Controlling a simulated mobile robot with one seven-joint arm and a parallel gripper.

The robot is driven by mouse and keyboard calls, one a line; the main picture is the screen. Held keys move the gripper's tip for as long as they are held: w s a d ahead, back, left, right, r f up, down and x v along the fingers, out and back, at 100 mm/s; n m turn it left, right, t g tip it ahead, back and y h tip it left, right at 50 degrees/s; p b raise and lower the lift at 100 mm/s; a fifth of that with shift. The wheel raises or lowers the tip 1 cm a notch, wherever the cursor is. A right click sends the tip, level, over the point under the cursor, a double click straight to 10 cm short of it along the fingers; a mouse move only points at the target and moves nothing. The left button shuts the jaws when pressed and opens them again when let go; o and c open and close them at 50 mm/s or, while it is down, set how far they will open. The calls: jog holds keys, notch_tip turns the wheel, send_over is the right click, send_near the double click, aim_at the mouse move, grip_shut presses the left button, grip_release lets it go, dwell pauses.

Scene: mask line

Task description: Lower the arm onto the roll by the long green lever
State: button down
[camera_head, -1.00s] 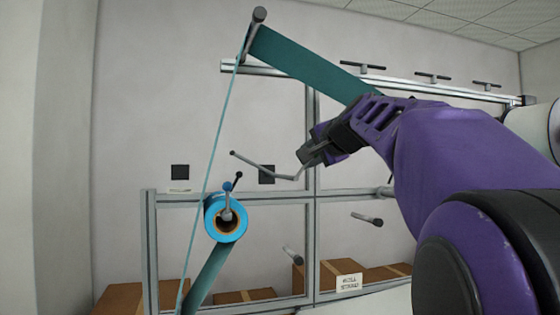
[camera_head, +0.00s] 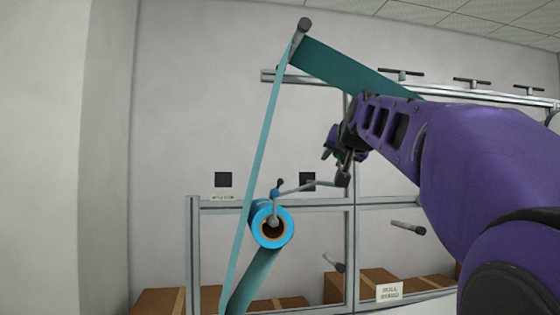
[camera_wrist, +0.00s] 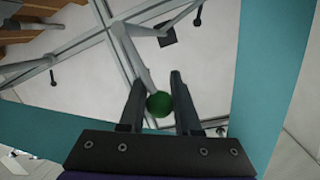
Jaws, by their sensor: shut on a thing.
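My gripper (camera_head: 337,154) is shut on the green knob (camera_wrist: 159,103) of the long lever, which sits between the two dark fingers in the wrist view. In the head view the knob is mostly hidden by the fingers. The grey arm (camera_head: 312,185) runs left from its pivot (camera_head: 343,180), sloping slightly down. Its far end is close to the top of the blue roll (camera_head: 262,212); I cannot tell whether it touches. A short lever with a blue knob (camera_head: 275,192) stands upright in front of the roll and overlaps the arm's end.
A teal web (camera_head: 262,150) runs from the upper bar (camera_head: 302,25) down past the roll's left. A metal frame (camera_head: 193,245) stands behind, with bare pegs (camera_head: 407,227) at the right. Cardboard boxes (camera_head: 160,300) lie below.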

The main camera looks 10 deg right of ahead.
jog(key=shift+a, duration=0.15)
dwell(0.4)
jog(key=c, duration=0.6)
grip_release()
jog(key=shift+r+p, duration=1.1)
jog(key=shift+r, duration=3.9)
